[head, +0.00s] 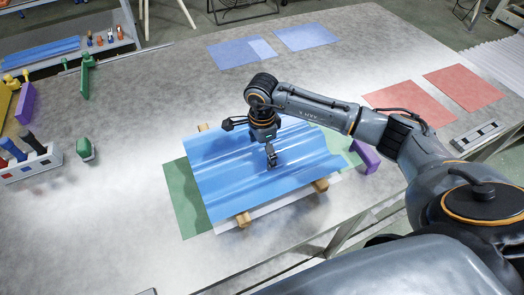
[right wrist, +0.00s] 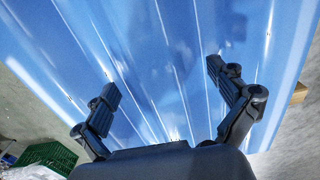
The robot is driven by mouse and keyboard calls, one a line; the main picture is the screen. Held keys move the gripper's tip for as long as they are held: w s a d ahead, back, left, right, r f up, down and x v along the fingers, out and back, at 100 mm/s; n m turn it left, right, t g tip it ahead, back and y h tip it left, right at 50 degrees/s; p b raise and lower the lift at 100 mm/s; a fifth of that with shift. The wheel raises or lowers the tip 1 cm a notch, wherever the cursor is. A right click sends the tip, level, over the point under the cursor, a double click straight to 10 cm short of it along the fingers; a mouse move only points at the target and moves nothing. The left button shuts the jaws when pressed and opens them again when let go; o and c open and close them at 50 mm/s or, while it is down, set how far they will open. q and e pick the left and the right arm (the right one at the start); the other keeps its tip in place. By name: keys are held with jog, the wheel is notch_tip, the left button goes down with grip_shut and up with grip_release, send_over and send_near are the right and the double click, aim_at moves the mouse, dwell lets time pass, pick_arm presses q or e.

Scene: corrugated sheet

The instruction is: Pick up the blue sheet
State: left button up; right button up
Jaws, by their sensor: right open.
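The blue sheet (head: 225,185) is a glossy corrugated panel lying across wooden blocks near the middle of the grey table in the head view. In the right wrist view the blue sheet (right wrist: 165,50) fills most of the picture, its ridges running away from the camera. My right gripper (head: 272,160) is over the right part of the sheet, pointing down. In the right wrist view the right gripper's (right wrist: 163,82) two fingers are spread wide with nothing between them; whether they touch the sheet I cannot tell. My left gripper is not in view.
Wooden blocks (head: 243,220) show under the sheet's edges. A green mat (head: 182,197) lies beneath. A purple block (head: 365,156) stands close to its right. Blue squares (head: 306,37) and red squares (head: 464,88) lie farther off. A tool holder (head: 30,165) is at the left.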

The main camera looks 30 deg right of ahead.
jog(key=shift+f, duration=0.1)
jog(key=c, duration=1.8)
jog(key=shift+o, duration=0.2)
